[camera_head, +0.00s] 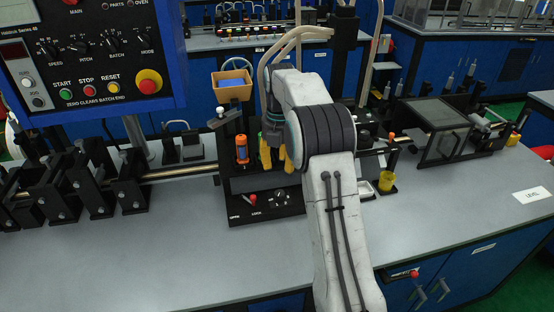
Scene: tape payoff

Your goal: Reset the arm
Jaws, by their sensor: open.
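My arm reaches up from the bottom right of centre and bends down over the black machine block (268,205) on the bench. My gripper (277,160) has two yellow fingers apart, pointing down, with nothing seen between them. My own arm hides part of the gripper and what lies behind it. An orange-and-black cylinder (241,148) stands upright just left of the fingers, apart from them. A grey, tilted lever-like part (225,118) sits above it. I cannot tell which machine part, if any, the task's arm names. A small red-tipped lever (250,199) is on the block's front.
A control panel (90,50) with green, red and yellow buttons hangs at upper left. Black roller stands (95,180) line the bench's left. A tan bin (232,85) stands behind the block. A yellow cup (387,181) is right of my arm. The front bench top (150,255) is clear.

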